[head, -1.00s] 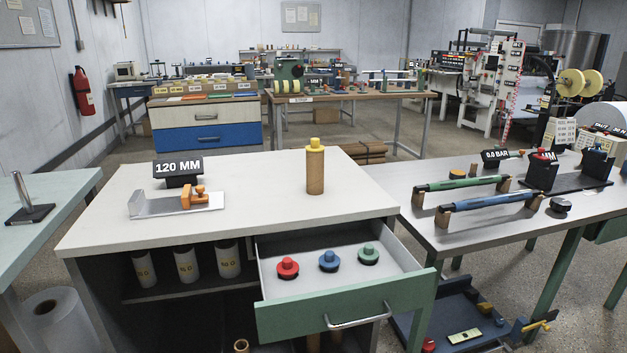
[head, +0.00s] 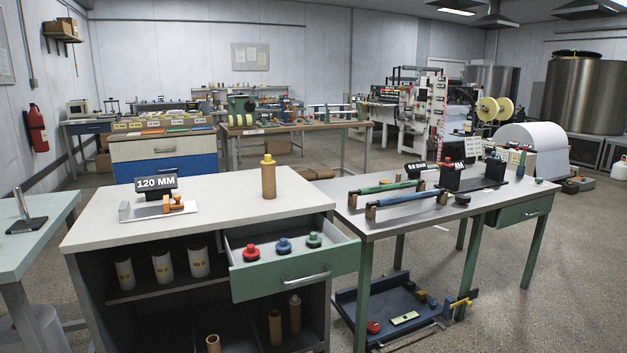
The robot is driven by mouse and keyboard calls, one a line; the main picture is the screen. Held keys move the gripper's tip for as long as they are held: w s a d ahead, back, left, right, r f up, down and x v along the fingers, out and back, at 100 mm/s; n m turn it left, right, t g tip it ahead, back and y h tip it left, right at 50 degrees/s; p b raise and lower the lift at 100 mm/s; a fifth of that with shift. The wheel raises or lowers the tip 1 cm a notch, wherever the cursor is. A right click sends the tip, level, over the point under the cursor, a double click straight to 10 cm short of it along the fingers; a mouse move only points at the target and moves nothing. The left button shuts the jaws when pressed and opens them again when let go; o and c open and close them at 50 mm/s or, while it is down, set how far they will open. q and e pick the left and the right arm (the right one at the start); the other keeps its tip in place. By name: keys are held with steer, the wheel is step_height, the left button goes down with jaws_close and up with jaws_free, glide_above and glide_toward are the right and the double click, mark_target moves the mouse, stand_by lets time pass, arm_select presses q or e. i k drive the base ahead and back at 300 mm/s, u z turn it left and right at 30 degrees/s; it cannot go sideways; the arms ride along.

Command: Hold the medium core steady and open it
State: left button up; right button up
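A brown core (head: 269,182) with a yellow cap (head: 268,160) stands upright on the white top (head: 225,205) of the near cabinet, toward its back right. Brown tubes of differing heights stand on the low shelf: a short one (head: 213,344), one in the middle (head: 275,328) and a taller-looking one (head: 295,315). I cannot tell from labels which is the medium core. Neither of my grippers shows in the head view, and nothing is touching the capped core.
The cabinet's green drawer (head: 297,278) is open with red (head: 251,254), blue (head: 284,246) and green (head: 313,240) plugs inside. A steel bench (head: 400,227) adjoins at right.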

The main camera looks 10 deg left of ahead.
mark_target(268, 171)
steer(key=z, duration=0.55)
steer(key=i, duration=0.85)
steer(key=z, duration=0.1)
